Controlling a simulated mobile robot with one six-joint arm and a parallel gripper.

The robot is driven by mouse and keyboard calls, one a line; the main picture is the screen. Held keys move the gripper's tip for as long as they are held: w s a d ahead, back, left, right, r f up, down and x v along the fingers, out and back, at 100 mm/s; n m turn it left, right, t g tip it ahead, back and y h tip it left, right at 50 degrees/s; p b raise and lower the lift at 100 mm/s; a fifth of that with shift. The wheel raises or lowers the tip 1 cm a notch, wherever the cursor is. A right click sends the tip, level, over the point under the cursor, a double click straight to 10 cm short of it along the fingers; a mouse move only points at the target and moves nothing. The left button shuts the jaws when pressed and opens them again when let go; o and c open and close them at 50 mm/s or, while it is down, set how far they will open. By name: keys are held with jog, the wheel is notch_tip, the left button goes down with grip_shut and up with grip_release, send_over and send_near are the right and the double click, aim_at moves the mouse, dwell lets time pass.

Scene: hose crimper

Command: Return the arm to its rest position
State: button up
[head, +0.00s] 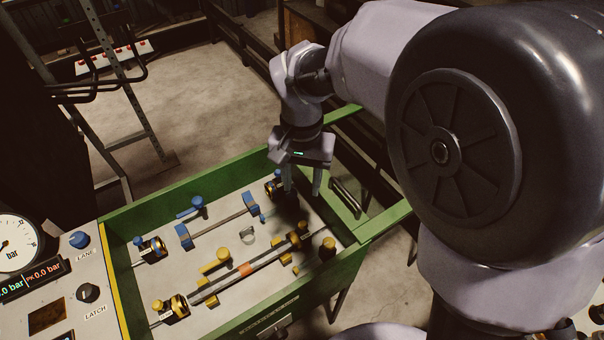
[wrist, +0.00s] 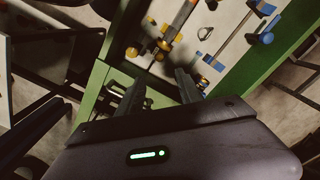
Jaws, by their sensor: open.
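My gripper (head: 302,180) hangs from my arm over the right end of the green-walled bench (head: 342,272), its fingers pointing down. In the wrist view my gripper (wrist: 160,88) shows two fingers apart with nothing between them. In the head view the fingers are near the blue-side fitting (head: 273,186) at the back right; I cannot tell whether they touch it. A long hose or rod with an orange band (head: 245,269) lies along the front, between yellow-and-black fittings. A second rod (head: 218,226) lies behind it between blue parts.
A console with a pressure gauge (head: 14,240), a LANE knob (head: 79,240) and a LATCH knob (head: 88,293) stands at the left. A metal rack (head: 125,85) stands behind the bench on open concrete floor. The bench's green walls and a grey handle (head: 345,198) are close to my gripper.

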jog(key=s+d+r+m+t+y+b, duration=0.1)
jog(key=s+d+r+t, duration=0.2)
jog(key=s, duration=0.4)
jog(key=s+d+r+m+t+y, duration=0.1)
jog(key=s+d+r, duration=0.3)
jog(key=s+d, duration=0.4)
jog(key=shift+s+r+t+b, duration=0.25)
jog(key=shift+r+t+b, duration=0.15)
jog(key=shift+t, duration=0.5)
jog(key=shift+d, duration=0.1)
